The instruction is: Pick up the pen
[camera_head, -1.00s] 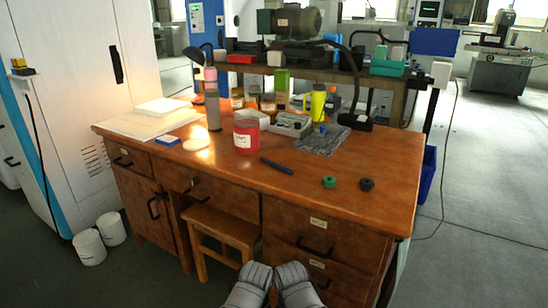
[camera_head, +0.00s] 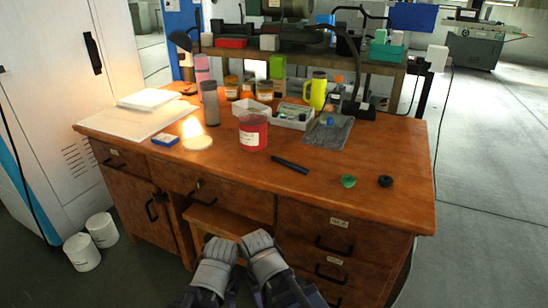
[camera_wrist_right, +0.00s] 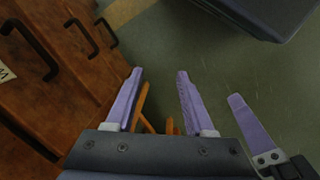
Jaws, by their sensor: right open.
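A thin dark pen (camera_head: 290,165) lies flat on the wooden desk (camera_head: 240,175), in its front middle part, in the head view. It does not show in the right wrist view. My right gripper (camera_wrist_right: 158,75) is open and empty in the right wrist view, below the desktop in front of the drawers. In the head view my left arm's end (camera_head: 215,252) and my right arm's end (camera_head: 264,254) are side by side near the stool, well short of the pen. The left fingers are mostly hidden, so their opening is unclear.
A green ring-like item (camera_head: 348,181) and a black one (camera_head: 385,181) lie right of the pen. A wooden stool (camera_head: 222,221) is tucked under the desk. Bare desktop surrounds the pen.

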